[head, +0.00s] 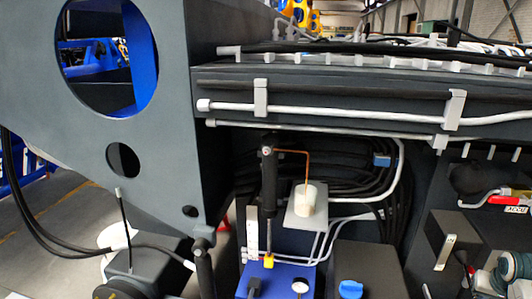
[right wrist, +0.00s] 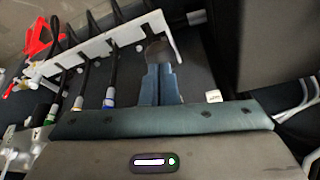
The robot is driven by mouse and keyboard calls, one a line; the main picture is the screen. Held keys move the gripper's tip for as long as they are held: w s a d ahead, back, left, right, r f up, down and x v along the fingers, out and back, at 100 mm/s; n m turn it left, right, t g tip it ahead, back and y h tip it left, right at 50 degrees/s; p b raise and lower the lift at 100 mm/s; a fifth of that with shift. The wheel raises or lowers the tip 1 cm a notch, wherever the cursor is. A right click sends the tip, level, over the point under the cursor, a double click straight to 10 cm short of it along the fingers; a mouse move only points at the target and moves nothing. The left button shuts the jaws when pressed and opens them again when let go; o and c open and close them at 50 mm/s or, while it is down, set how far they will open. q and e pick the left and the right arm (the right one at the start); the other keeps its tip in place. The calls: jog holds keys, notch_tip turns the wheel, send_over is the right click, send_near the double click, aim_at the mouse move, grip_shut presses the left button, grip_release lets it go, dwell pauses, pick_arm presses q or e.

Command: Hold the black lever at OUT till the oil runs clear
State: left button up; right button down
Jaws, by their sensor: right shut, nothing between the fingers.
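A small black lever or knob (head: 254,286) stands on a blue block (head: 277,284) at the bottom middle of the head view; its position and any OUT mark are too small to read. A black upright cylinder (head: 268,185) with a yellow piece at its foot rises behind it. A thin copper tube (head: 292,151) runs from its top and bends down to a white cup (head: 306,197) on a grey plate. I cannot make out any oil or its colour. My right gripper (right wrist: 159,70) is shut and empty in the right wrist view. My left gripper is not in view.
Grey pipes (head: 330,111) and a dark beam run above the blue block. A dark box (head: 365,268) with a blue cap stands to its right. A white rail (right wrist: 105,48) with dark hoses and a red part (right wrist: 44,38) lie left of my right fingers.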

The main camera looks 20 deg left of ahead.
notch_tip(320, 180, up, 3)
jog(key=p, duration=0.2)
jog(key=shift+r+p, duration=0.15)
jog(key=shift+p, duration=0.15)
jog(key=shift+s+r+b, duration=0.1)
jog(key=shift+r+b, duration=0.2)
jog(key=shift+b, duration=0.05)
notch_tip(320, 180, up, 4)
jog(key=shift+f, duration=0.2)
jog(key=shift+r, duration=0.1)
